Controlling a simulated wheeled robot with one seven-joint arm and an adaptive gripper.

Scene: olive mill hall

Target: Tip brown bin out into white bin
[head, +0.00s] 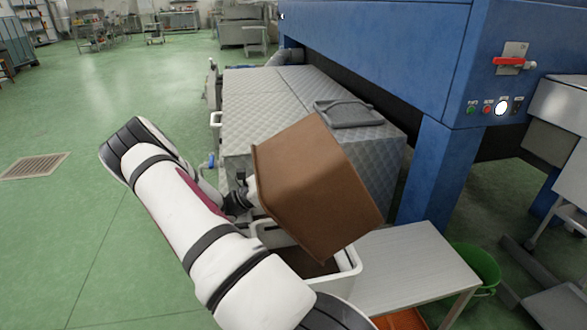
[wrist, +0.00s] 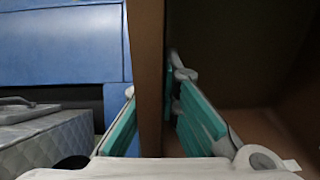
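The brown bin (head: 318,185) is in the air, steeply tilted, above the white bin (head: 352,268). My gripper (head: 248,192) is at the brown bin's left side and is shut on its wall. In the wrist view, the teal finger pads of my gripper (wrist: 152,108) lie on either side of the brown bin's wall (wrist: 150,60). The brown bin's inside shows dark at the right of that view, with no contents that I can make out. The white bin is upright below, largely covered by the brown bin; something dark shows in it.
A pale table (head: 415,265) stands right of the white bin, with a green bucket (head: 478,265) beyond it. A quilted grey surface (head: 270,100) with a grey tray (head: 348,112) lies behind. A blue machine (head: 390,50) stands at the back right. Green floor is clear at left.

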